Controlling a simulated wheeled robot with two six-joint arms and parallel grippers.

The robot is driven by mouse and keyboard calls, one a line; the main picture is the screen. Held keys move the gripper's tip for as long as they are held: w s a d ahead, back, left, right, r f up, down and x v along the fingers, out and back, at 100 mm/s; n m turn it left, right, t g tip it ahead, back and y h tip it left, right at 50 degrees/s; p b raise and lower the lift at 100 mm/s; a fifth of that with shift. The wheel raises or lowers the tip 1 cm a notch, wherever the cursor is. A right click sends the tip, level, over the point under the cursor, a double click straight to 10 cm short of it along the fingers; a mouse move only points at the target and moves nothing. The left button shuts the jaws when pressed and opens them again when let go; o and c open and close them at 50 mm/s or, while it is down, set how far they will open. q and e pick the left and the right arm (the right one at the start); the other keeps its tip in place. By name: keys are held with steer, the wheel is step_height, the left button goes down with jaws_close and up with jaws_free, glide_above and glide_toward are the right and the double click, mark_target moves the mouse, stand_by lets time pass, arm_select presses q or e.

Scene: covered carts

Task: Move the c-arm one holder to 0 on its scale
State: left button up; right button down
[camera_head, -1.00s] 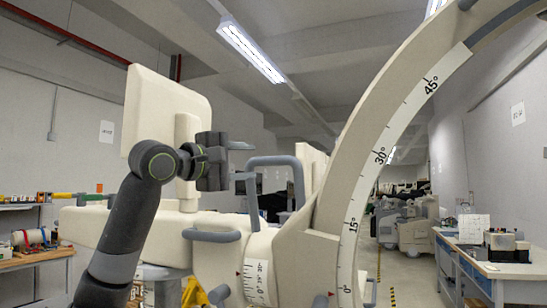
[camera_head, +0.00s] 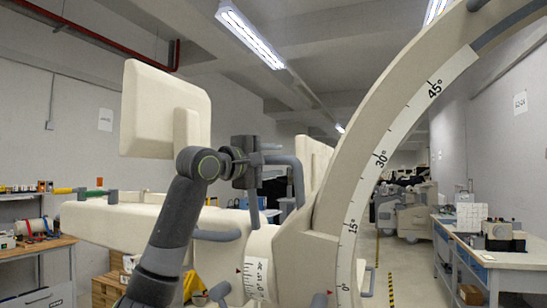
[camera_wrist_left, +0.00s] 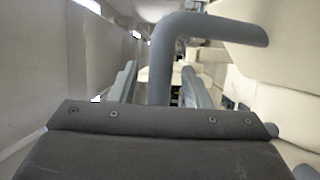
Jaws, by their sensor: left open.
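The cream c-arm fills the middle and right of the head view. Its big arc (camera_head: 338,160) carries a white scale (camera_head: 381,158) marked 0° to 45°, and a red pointer sits beside the 0° mark at the bottom. A second, smaller scale (camera_head: 257,283) is on the round neck of the holder (camera_head: 262,247), with a red pointer at its left edge. A blue-grey bent handle (camera_head: 297,178) rises from the holder. My left gripper (camera_head: 262,172) is open by this handle. In the left wrist view the handle (camera_wrist_left: 158,75) appears between the open fingers; contact cannot be told. My right gripper is not in view.
A flat cream panel (camera_head: 165,110) stands behind my left arm. Workbenches with tools stand at the left (camera_head: 42,256) and right (camera_head: 478,252). Covered carts (camera_head: 410,215) stand farther back. An open aisle with yellow floor lines runs right of the arc.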

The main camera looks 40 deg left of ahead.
arm_select(q)
steer(key=shift+w, duration=0.2)
jaws_close()
stand_by(0.3)
